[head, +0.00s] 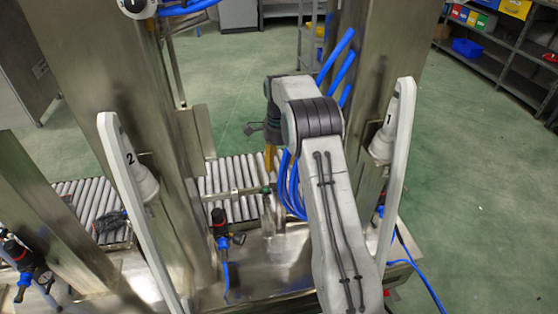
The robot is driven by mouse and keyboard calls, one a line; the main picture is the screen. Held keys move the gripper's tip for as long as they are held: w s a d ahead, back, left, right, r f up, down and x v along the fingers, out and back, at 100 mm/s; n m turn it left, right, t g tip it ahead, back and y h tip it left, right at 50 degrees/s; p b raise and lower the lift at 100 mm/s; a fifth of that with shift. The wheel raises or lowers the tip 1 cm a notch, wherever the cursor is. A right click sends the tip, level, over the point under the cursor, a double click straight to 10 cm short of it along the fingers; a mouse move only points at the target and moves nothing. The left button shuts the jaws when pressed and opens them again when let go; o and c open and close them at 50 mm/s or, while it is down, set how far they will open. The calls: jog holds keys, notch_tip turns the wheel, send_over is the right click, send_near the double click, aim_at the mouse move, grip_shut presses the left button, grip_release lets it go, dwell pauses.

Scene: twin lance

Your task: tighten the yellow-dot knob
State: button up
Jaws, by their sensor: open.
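I cannot make out a yellow dot on any knob in the head view. A black-and-white round part (137,6) is cut off by the top edge at the left, and its markings are too small to tell. A similar knob (12,248) stands at the far left. My gripper (250,128) is small and dark at the end of my raised arm, pointing left. It is open, with nothing seen between its fingers. It is apart from these knobs in the picture.
Steel columns (372,60) stand left and right of my arm. White bars marked 2 (135,215) and 1 (397,190) flank it. A roller conveyor (215,180) runs behind. Blue hoses (338,57) hang close to my arm. Shelves (500,45) stand back right; green floor is free.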

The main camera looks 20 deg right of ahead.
jog(key=shift+c, duration=0.2)
jog(key=n+p, duration=0.1)
jog(key=n, duration=0.1)
send_over(279, 187)
jog(key=s, duration=0.2)
jog(key=shift+g, duration=0.4)
jog(key=f, duration=0.4)
jog(key=shift+w+a, duration=0.2)
jog(key=shift+w, duration=0.05)
jog(key=shift+w+f+n, duration=0.1)
jog(key=shift+f+n, duration=0.1)
jog(key=shift+n, duration=0.2)
jog(key=n, duration=0.2)
jog(key=w+n, duration=0.1)
jog(key=n, duration=0.1)
jog(key=shift+w+d+f+t, duration=0.1)
jog(key=shift+d+f+t, duration=0.05)
jog(key=shift+t, duration=0.25)
jog(key=shift+f, duration=0.2)
jog(key=shift+f+b, duration=0.85)
jog(key=shift+f, duration=2.6)
